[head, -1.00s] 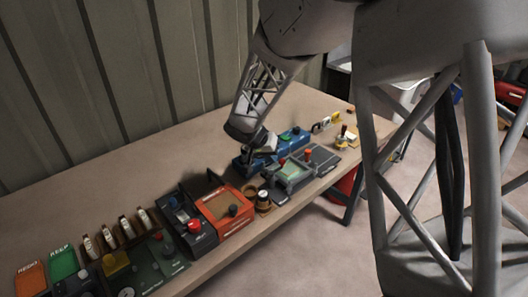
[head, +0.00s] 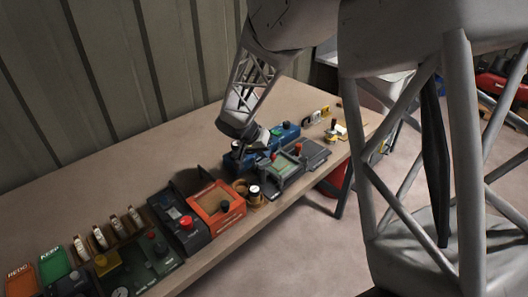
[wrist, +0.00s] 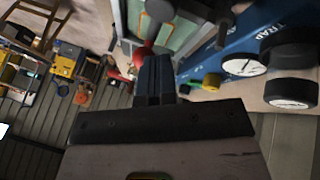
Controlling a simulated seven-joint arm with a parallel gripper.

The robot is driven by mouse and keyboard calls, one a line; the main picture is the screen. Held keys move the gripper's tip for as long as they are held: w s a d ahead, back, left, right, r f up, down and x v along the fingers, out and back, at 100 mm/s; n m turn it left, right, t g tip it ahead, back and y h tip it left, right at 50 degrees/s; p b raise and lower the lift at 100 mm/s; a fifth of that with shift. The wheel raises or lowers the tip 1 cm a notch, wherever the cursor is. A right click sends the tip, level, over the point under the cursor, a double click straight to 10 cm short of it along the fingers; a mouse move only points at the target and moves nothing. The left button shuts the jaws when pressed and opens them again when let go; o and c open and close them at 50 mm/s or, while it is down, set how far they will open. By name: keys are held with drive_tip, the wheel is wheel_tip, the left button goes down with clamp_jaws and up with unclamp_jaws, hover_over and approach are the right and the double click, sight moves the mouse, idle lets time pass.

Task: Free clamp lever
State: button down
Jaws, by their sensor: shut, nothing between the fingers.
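My gripper (wrist: 155,62) is shut and empty in the wrist view, its dark fingers side by side. Its tips are close to a grey rod and a red knob (wrist: 138,60) at the edge of a grey fixture with a pale green panel (wrist: 175,30). A dark round-ended lever (wrist: 160,10) stands just beyond the tips. I cannot tell whether they touch, or which part is the clamp lever. In the head view the fixture (head: 272,184) lies near the table's front edge, with red knobs. My gripper (head: 244,151) is behind and left of it, its fingertips unclear.
In the head view, an orange-framed box (head: 218,208) and dark control boxes (head: 180,222) stand left along the table. The table's back left is clear.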

drive_tip(key=shift+d+m, duration=0.15)
drive_tip(key=shift+m, duration=0.35)
drive_tip(key=shift+s+d+m+g, duration=0.1)
drive_tip(key=shift+d+m+g, duration=0.15)
drive_tip(key=shift+m+g, duration=0.55)
drive_tip(key=m, duration=0.1)
drive_tip(key=m+g, duration=0.1)
drive_tip(key=m, duration=0.1)
drive_tip(key=s+d+m+g, duration=0.1)
drive_tip(key=shift+d+m+h, duration=0.1)
drive_tip(key=shift+m+h, duration=0.2)
drive_tip(key=shift+m, duration=0.1)
drive_tip(key=m, duration=0.1)
drive_tip(key=m+g, duration=0.2)
drive_tip(key=shift+s+d+m+y, duration=0.3)
drive_tip(key=shift+s+y, duration=0.1)
drive_tip(key=m, duration=0.1)
drive_tip(key=s+m+g+y, duration=0.1)
drive_tip(key=m, duration=0.1)
drive_tip(key=shift+d+g, duration=0.15)
drive_tip(key=shift+g, duration=0.15)
drive_tip(key=shift+s, duration=0.25)
drive_tip(key=shift+w, duration=0.1)
